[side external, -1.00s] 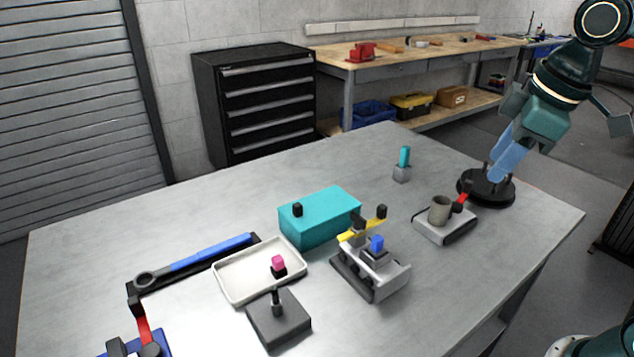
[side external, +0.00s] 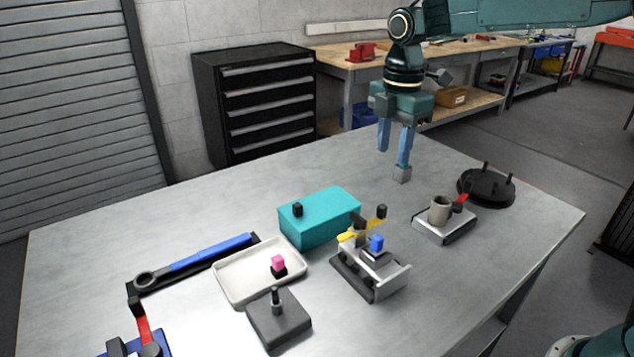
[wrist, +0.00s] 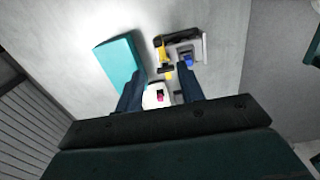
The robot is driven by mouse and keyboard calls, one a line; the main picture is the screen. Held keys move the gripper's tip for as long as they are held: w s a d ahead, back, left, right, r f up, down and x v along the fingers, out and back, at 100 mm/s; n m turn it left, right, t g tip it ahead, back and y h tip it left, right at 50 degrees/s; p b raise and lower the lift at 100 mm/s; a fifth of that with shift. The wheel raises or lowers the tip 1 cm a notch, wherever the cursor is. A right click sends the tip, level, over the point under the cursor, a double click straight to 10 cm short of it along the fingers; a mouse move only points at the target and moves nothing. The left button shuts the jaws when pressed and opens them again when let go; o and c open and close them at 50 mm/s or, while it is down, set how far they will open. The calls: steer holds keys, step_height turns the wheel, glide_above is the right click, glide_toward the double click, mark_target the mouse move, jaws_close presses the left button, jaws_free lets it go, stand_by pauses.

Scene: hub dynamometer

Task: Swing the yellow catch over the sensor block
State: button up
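The yellow catch (side external: 376,222) is a bar with a black knob, on a metal fixture (side external: 388,285) near the middle of the table. It extends along the back of the fixture, beside the sensor block (side external: 375,254), a dark block with a blue top, and not across it. In the wrist view the catch (wrist: 161,52) lies left of the blue-topped block (wrist: 187,60). My gripper (side external: 392,157) points down above the table, behind the fixture and apart from it. Its two blue fingers are spread with nothing between them; they also show in the wrist view (wrist: 161,84).
A teal box (side external: 318,222) stands close behind and left of the fixture. A white tray (side external: 238,297) holds a pink-topped piece. A cup fixture (side external: 445,230) and black round stand (side external: 487,188) are right.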

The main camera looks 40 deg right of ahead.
mark_target(383, 206)
steer(key=shift+w+f, duration=0.25)
steer(key=shift+w, duration=0.05)
steer(key=shift+f, duration=0.1)
step_height(383, 206, down, 14)
steer(key=shift+r, duration=0.2)
stand_by(0.5)
jaws_close()
